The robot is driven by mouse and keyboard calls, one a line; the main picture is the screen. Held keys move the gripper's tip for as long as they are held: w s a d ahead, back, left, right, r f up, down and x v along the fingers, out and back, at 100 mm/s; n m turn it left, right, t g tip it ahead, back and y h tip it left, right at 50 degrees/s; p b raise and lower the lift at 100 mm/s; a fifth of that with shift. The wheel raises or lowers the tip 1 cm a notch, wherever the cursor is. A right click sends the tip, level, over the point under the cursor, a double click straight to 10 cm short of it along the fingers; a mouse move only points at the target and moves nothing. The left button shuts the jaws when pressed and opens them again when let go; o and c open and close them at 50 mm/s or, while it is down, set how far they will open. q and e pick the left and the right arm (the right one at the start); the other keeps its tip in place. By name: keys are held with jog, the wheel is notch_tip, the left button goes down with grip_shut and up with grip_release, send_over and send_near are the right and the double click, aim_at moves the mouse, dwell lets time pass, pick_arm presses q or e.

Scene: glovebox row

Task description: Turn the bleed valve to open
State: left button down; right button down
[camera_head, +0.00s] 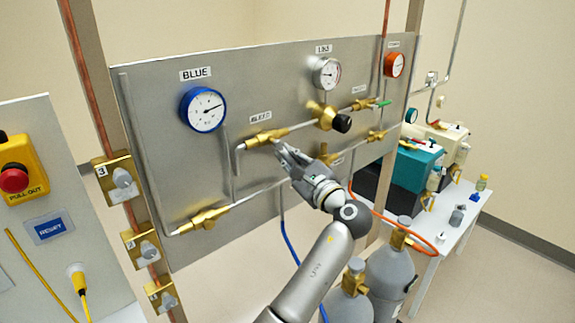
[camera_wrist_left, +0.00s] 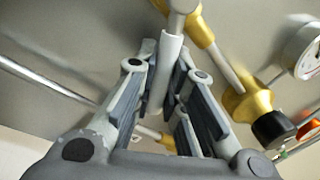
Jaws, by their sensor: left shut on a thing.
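The bleed valve (camera_head: 262,138) is a brass fitting under the BLEED label on the steel panel. My left gripper (camera_head: 284,150) reaches it from the lower right, its fingertips just below the brass body. In the left wrist view, a light grey lever (camera_wrist_left: 168,62) runs down from the brass valve body (camera_wrist_left: 200,28) between the two fingers. The left gripper (camera_wrist_left: 165,85) is shut on this lever. In the head view the lever is mostly hidden by the fingers. My right gripper is not in view.
A blue gauge (camera_head: 203,109), a white gauge (camera_head: 327,73) and an orange gauge (camera_head: 394,65) sit on the panel (camera_head: 160,100). A black regulator knob (camera_head: 342,122) is right of the bleed valve. Gas cylinders (camera_head: 390,270) stand below. An emergency stop (camera_head: 14,180) is at left.

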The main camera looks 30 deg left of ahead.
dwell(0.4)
pick_arm(q)
jog(key=c, duration=1.5)
grip_release()
jog(key=shift+v, duration=3.8)
jog(key=shift+w, duration=0.1)
